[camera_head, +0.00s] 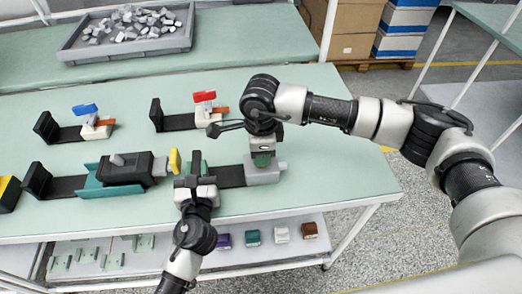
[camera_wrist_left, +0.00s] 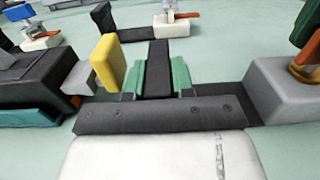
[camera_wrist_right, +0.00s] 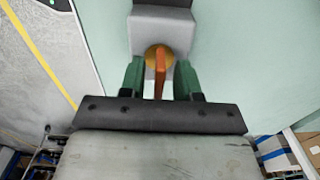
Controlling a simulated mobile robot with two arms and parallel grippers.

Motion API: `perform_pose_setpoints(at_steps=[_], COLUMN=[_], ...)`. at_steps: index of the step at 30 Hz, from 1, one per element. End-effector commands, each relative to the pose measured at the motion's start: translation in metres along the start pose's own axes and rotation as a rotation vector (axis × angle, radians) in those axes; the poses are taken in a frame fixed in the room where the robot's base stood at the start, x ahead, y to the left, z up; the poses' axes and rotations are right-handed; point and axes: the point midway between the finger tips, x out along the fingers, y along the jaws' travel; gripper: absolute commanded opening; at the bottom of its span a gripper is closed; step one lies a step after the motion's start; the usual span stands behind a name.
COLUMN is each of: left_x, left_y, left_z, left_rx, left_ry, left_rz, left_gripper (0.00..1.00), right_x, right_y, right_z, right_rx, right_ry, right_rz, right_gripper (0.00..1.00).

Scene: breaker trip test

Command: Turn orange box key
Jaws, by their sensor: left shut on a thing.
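The orange key (camera_wrist_right: 160,72) stands on a round brass-coloured seat on a grey box (camera_head: 264,173) at the right end of a black fixture. My right gripper (camera_wrist_right: 160,80) is above this box, its green fingers on either side of the key with gaps. In the head view the gripper (camera_head: 262,158) hides the key. My left gripper (camera_wrist_left: 160,78) is shut on the black upright plate (camera_wrist_left: 158,62) at the fixture's left end. The grey box and part of its key (camera_wrist_left: 306,74) also show at the right of the left wrist view.
Left of my left gripper is a black device with a yellow plate (camera_head: 174,161) in a teal cradle. Two fixtures behind carry a red lever (camera_head: 204,96) and a blue lever (camera_head: 85,109). A grey tray (camera_head: 125,50) of small parts stands at the back. The table's right side is clear.

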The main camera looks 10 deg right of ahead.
Motion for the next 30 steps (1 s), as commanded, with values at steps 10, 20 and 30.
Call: perform_pose_setpoints(at_steps=[10,20,30], left_x=[0.000,0.000,0.000], left_y=[0.000,0.000,0.000], left_z=[-0.001,-0.001,-0.001], left_rx=[-0.001,-0.001,-0.001], left_ry=[0.002,0.002,0.002], left_rz=[-0.001,0.000,0.000], left_gripper=[0.00,0.00,0.00], right_x=[-0.002,-0.060,-0.114], right_y=[0.000,-0.001,0.000], right_z=[0.000,0.000,0.000], right_rx=[-0.002,-0.002,-0.002], right_ry=[0.001,-0.001,0.000], right_rz=[0.000,-0.003,0.000], right_gripper=[0.35,0.35,0.35])
